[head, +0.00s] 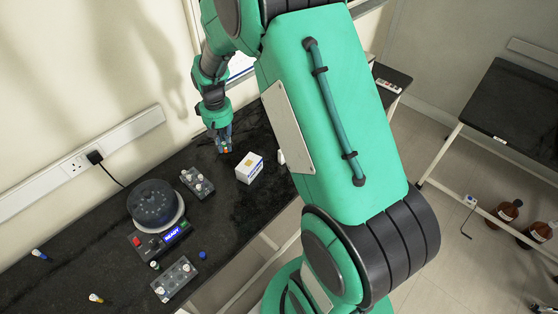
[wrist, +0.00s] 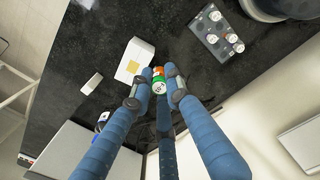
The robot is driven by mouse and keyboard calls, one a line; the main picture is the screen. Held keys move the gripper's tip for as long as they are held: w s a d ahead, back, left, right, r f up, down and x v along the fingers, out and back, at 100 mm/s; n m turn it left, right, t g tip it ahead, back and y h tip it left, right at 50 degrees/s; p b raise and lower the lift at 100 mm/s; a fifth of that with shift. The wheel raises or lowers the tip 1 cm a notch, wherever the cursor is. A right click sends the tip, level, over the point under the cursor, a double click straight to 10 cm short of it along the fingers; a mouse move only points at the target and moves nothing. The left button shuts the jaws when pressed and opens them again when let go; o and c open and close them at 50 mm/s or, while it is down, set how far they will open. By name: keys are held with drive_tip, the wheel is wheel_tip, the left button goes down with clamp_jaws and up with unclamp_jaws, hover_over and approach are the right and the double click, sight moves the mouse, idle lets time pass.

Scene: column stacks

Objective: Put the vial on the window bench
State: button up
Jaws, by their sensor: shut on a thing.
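My gripper (head: 225,147) is shut on a small vial with a green and white end and some orange, seen between the fingertips in the wrist view (wrist: 160,82). In the head view the vial is only a small coloured spot at the fingertips. I cannot tell whether the vial touches the bench top. The fingers hide part of the vial.
A vial rack (head: 197,182), a round centrifuge (head: 155,204) and a second rack (head: 174,279) stand on the bench. Loose small vials (head: 39,254) lie at the left. Another dark bench (head: 513,110) stands at right. Bare bench top lies between the items.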

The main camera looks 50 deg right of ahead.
drive_tip(key=s+d+m, duration=0.1)
drive_tip(key=s+d, duration=0.3)
drive_tip(key=s, duration=0.7)
drive_tip(key=s+d+m, duration=0.1)
drive_tip(key=s+d, duration=0.2)
drive_tip(key=s, duration=0.9)
drive_tip(key=f, duration=1.4)
drive_tip(key=shift+w, duration=0.25)
drive_tip(key=shift+d, duration=0.1)
drive_tip(key=w+d, duration=0.3)
drive_tip(key=w, duration=0.1)
drive_tip(key=w+d+f+b, duration=0.1)
drive_tip(key=w+d, duration=0.2)
drive_tip(key=w, duration=0.2)
drive_tip(key=w+d+b, duration=0.1)
drive_tip(key=w+d, duration=0.1)
drive_tip(key=w, duration=0.2)
drive_tip(key=shift+w+d+f, duration=0.2)
drive_tip(key=shift+d, duration=0.2)
drive_tip(key=shift+f+b, duration=0.6)
drive_tip(key=shift+f, duration=1.15)
